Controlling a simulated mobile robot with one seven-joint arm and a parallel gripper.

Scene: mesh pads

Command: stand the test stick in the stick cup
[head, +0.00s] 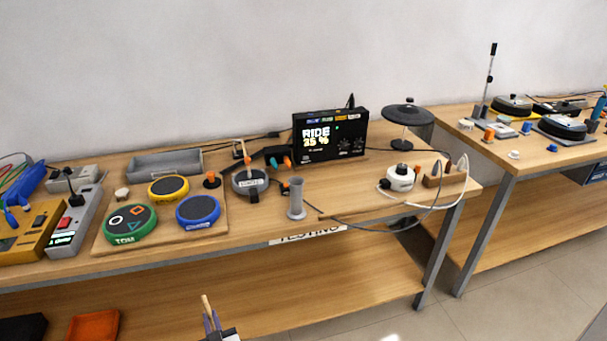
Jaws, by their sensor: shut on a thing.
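The test stick (207,305) shows as a short pale wooden tip at the bottom of the head view. My gripper (212,322) is shut on it, and the stick points up, leaning slightly left. The stick's lower part is hidden by the gripper and the frame edge. What looks like the stick cup (296,200) is a narrow grey upright cylinder with a flared base near the table's front edge. My gripper is in front of the table, lower and to the left of the cup, well apart from it.
Green (128,225), yellow (168,188) and blue (198,210) pads lie on a wooden board left of the cup. A grey drum pad (249,182) stands just behind it. A cable (350,222) runs right of the cup.

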